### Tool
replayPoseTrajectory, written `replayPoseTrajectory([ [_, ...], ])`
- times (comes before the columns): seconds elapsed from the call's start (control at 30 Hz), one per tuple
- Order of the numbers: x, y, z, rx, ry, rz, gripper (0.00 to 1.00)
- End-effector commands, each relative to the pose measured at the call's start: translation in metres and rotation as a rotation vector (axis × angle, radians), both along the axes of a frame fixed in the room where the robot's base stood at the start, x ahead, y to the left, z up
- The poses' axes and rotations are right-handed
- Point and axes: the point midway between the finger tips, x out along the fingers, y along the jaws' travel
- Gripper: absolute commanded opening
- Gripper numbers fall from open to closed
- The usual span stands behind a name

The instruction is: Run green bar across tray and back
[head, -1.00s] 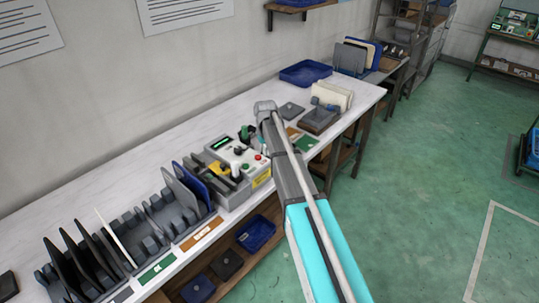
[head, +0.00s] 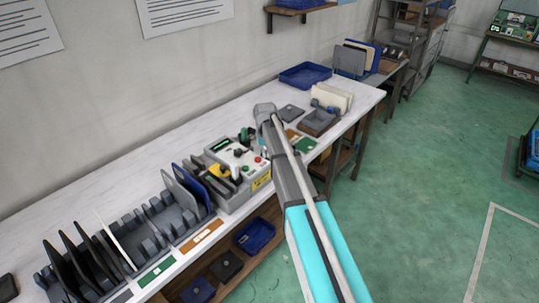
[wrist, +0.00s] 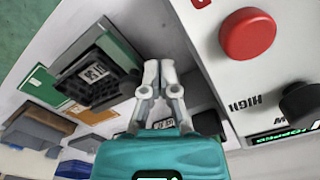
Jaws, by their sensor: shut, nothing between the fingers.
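My gripper (wrist: 160,72) is shut with nothing between its fingertips. It hangs beside the grey control box, which fills the right of the wrist view with a red button (wrist: 247,34), a black knob and a green display. A dark slotted block (wrist: 98,72) with a green part (wrist: 121,50) lies left of my fingers, apart from them. I cannot tell whether this green part is the green bar. In the head view the arm hides most of my gripper, at the right end of the control box (head: 232,190). A blue tray (head: 305,74) stands farther back.
A grey rack (head: 168,215) of upright panels stands left of the box. A small brown tray (head: 318,122) and cream panels (head: 331,97) stand to the right. Green and orange labels lie along the front edge. The bench behind the box and rack is clear.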

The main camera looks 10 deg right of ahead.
Motion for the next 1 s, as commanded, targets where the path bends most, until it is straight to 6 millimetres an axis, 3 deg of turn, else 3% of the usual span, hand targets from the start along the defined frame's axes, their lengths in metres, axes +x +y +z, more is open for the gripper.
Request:
replayPoseTrajectory([
  [1.0, 0.009, -0.012, 0.000, 0.000, 0.000, 0.000, 0.00],
])
